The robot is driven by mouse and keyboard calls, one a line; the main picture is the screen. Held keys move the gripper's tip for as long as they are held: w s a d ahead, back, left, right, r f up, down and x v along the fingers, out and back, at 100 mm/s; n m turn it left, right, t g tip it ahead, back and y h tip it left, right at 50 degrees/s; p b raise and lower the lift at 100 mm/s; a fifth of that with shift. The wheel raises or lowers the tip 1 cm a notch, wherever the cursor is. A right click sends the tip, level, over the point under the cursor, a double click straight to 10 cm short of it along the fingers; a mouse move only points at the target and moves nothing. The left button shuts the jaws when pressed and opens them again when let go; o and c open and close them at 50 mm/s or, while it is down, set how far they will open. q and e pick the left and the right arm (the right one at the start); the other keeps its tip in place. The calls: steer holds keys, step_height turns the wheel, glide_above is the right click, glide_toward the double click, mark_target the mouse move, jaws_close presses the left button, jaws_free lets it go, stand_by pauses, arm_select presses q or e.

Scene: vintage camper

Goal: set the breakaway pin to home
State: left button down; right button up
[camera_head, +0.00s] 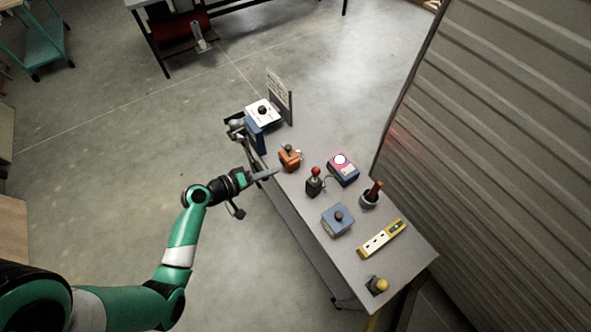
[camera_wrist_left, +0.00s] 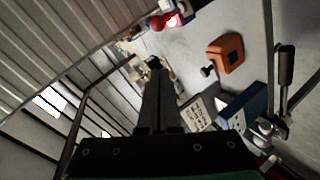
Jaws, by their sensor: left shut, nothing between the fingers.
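No label marks the breakaway pin; the orange block (camera_head: 289,160) with a dark knob on the bench may be it, but I cannot tell for sure. In the left wrist view the orange block (camera_wrist_left: 230,53) lies right of the fingers, with a small black knob (camera_wrist_left: 208,71) sticking out of its side. My left gripper (camera_head: 273,172) is shut and empty at the bench's left edge, just left of and nearer than the orange block, apart from it. Its closed fingers (camera_wrist_left: 159,90) show in the left wrist view. My right gripper is in neither view.
The grey bench (camera_head: 405,262) also holds a red-topped lever (camera_head: 314,184), a box with a lit button (camera_head: 343,170), a blue knob box (camera_head: 337,220), a yellow level (camera_head: 381,238), a white knob box (camera_head: 263,113) and an upright sign (camera_head: 280,95). A corrugated wall (camera_head: 490,120) stands right.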

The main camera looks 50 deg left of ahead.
mark_target(316, 172)
arm_select(q)
steer(key=d+b+x, duration=0.1)
steer(key=b+x, duration=0.1)
steer(key=x, duration=0.4)
steer(key=d+f+b+x, duration=0.1)
steer(key=b+x, duration=0.2)
steer(key=x, duration=0.3)
steer(key=shift+d+f, duration=0.15)
steer(key=shift+d, duration=0.15)
steer(key=shift+w, duration=0.1)
step_height(316, 172, down, 4)
steer(key=b, duration=0.3)
steer(key=shift+r, duration=0.35)
